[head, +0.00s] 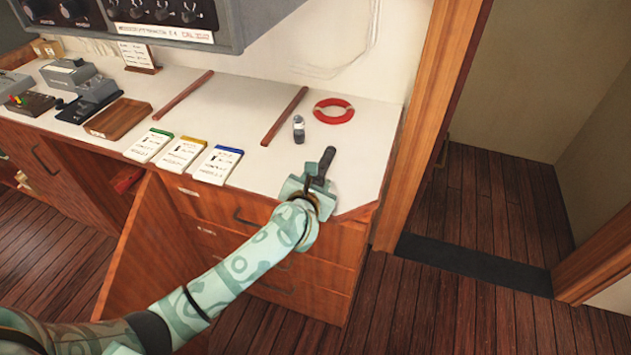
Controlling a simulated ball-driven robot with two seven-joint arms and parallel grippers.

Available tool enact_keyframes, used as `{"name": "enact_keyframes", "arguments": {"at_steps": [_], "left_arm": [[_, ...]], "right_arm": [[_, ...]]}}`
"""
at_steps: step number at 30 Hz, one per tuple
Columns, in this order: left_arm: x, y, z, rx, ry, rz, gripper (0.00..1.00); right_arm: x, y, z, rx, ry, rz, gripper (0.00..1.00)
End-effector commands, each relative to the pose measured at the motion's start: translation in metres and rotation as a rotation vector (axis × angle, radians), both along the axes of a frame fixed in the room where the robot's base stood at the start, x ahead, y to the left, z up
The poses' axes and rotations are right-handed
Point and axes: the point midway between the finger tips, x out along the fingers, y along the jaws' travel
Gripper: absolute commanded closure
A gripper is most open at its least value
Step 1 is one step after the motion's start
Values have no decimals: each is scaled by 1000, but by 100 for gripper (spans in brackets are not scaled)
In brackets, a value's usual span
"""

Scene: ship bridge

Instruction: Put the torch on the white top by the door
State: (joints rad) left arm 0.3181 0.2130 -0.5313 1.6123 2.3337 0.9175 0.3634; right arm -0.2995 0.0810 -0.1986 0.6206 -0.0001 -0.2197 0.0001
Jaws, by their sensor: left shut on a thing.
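My left gripper (318,184) is over the front right part of the white top (352,152), close to its front edge. It is shut on a dark, slim thing, which looks like the torch (327,160). The torch's dark end sticks out past the jaws, pointing up and away in the head view; the rest is hidden by the hand. I cannot tell whether it touches the top. The white top runs along the wall and ends at the right beside the door frame (434,110). My right gripper is not in view.
A wooden strip (284,116) and several cards, one blue-edged (217,165), lie to the left. An instrument panel (165,22) overhangs the back. Bare white surface lies right of my gripper.

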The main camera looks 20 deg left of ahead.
Motion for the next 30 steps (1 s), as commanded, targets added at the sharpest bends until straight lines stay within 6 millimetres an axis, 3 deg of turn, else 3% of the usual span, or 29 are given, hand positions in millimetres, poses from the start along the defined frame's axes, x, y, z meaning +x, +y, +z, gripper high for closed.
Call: {"name": "enact_keyframes", "arguments": {"at_steps": [1, 3, 14, 24, 30], "left_arm": [[0, 0, -2, 0, 1, 0, 59], [0, 0, -1, 0, 1, 0, 40], [-7, -1, 4, -1, 1, 0, 40], [-76, -7, 33, -2, 1, -1, 40], [-105, -9, 43, 0, 1, -1, 40]], "right_arm": [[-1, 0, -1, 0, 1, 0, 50], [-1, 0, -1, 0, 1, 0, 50], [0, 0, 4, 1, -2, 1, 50], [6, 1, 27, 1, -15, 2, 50], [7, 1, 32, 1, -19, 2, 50]]}}
